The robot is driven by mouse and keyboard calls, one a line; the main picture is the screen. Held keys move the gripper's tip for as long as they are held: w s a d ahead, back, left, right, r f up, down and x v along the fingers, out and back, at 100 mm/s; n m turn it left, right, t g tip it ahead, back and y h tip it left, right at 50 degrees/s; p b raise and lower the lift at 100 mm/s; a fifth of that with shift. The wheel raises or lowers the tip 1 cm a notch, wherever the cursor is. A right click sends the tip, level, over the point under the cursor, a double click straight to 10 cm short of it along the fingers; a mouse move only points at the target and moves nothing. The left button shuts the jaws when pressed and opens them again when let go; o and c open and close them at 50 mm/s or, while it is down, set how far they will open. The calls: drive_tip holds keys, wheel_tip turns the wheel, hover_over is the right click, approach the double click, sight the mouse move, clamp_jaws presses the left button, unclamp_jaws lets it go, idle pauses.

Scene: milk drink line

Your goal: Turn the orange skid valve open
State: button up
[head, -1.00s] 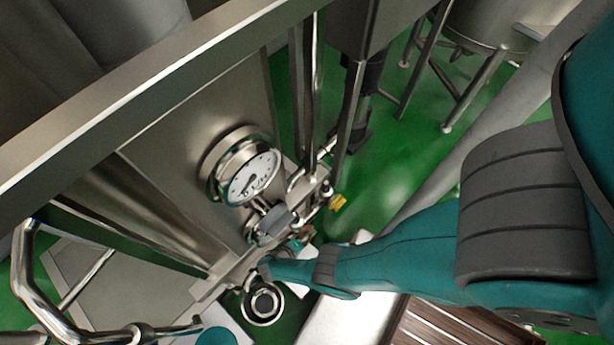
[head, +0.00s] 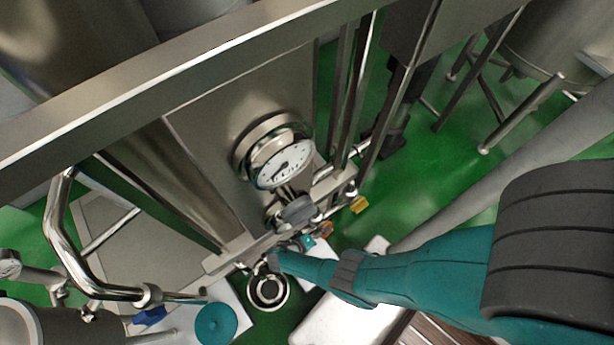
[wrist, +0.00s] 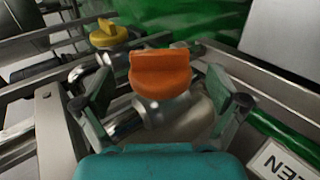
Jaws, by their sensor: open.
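The orange valve handle (wrist: 160,73) sits on a metal valve body in the middle of the wrist view. In the head view a small part of the orange handle (head: 326,229) shows beyond the end of my arm. My gripper (wrist: 165,100) is open in the wrist view. Its dark fingers stand apart to the left and right of the orange handle, and I see no clear contact. In the head view the gripper is mostly hidden by my teal arm and the nearby fittings.
A yellow valve handle (wrist: 108,33) stands behind and left of the orange one; it also shows in the head view (head: 359,204). A round dial gauge (head: 286,164) is above the valves. A white label (wrist: 285,162) lies at right. Metal frame bars are close by; green floor lies beyond.

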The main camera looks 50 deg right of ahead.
drive_tip(key=v, duration=1)
